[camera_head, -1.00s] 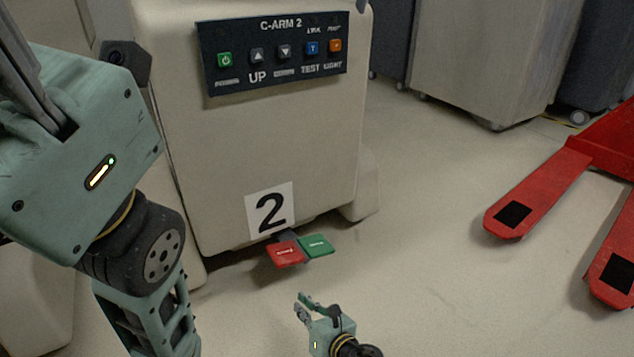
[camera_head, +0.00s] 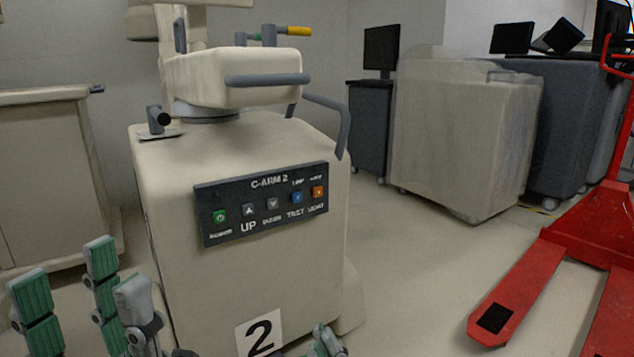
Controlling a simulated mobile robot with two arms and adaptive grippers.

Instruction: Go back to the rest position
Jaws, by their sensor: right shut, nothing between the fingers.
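My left gripper (camera_head: 68,288) is at the lower left, pointing up, with its green-padded fingers apart and nothing between them. It shows in front of the lower left part of the cream C-arm 2 cart (camera_head: 270,275). My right gripper (camera_head: 326,342) is at the bottom edge, just right of the white "2" label (camera_head: 260,334), and is mostly cut off by the frame. Its fingers are shut and hold nothing. I cannot tell whether it touches the cart.
The cart carries a dark button panel (camera_head: 263,203) and grey handles (camera_head: 268,80). A red pallet jack (camera_head: 580,236) stands at the right. Covered carts (camera_head: 465,145) stand behind, and a cream cabinet (camera_head: 50,180) is at the left. Floor (camera_head: 420,270) is clear between cart and jack.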

